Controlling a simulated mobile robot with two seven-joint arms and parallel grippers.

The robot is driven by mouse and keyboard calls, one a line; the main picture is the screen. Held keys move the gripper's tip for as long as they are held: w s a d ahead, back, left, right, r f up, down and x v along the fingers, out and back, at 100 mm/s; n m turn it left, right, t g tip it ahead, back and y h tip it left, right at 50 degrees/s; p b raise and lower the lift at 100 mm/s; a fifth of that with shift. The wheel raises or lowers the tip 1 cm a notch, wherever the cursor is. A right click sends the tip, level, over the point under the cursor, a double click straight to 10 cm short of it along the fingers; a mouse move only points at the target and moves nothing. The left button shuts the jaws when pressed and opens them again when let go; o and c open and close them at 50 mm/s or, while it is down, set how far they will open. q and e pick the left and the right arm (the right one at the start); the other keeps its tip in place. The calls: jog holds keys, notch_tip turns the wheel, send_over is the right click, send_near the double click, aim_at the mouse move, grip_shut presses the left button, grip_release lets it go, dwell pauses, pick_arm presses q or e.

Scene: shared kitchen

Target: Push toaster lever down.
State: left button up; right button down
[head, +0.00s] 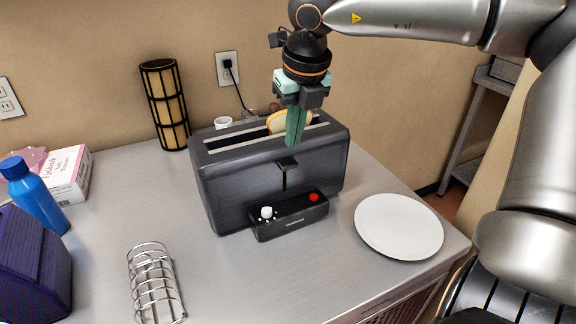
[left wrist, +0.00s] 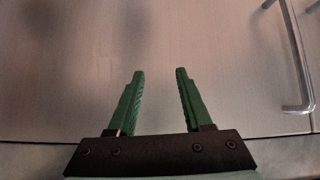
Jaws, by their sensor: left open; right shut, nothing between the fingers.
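The black toaster (head: 232,180) stands on the steel counter, with bread (head: 277,122) showing in its top slot. Its lever (head: 287,164) is on the front face, near the top of a vertical slot. My right gripper (head: 292,142) is shut and empty, pointing down. In the head view its green fingertips appear just above the lever, over the toaster's front top edge; whether they touch anything I cannot tell. My left gripper (left wrist: 160,75) is open and empty in the left wrist view, facing a plain panel with a metal handle. It is not in the head view.
A white plate (head: 398,226) lies right of the toaster near the counter edge. A wire rack (head: 154,285) is at the front left. A blue bottle (head: 38,198), a box (head: 70,172) and a dark purple object (head: 30,262) stand at the left. A lamp (head: 165,104) stands behind.

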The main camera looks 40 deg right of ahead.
aim_at(289, 163)
jog(key=b+x, duration=0.1)
jog(key=x, duration=0.2)
jog(key=shift+f, duration=0.3)
jog(key=shift+w+d+f+b, duration=0.1)
jog(key=shift+w+f+b, duration=0.1)
jog(key=shift+f+b, duration=0.2)
pick_arm(q)
jog(key=shift+w+d+f, duration=0.1)
jog(key=shift+d+f, duration=0.1)
jog(key=shift+f, duration=0.25)
jog(key=shift+d+f, duration=0.2)
jog(key=shift+f, duration=0.25)
pick_arm(e)
jog(key=shift+f, duration=0.1)
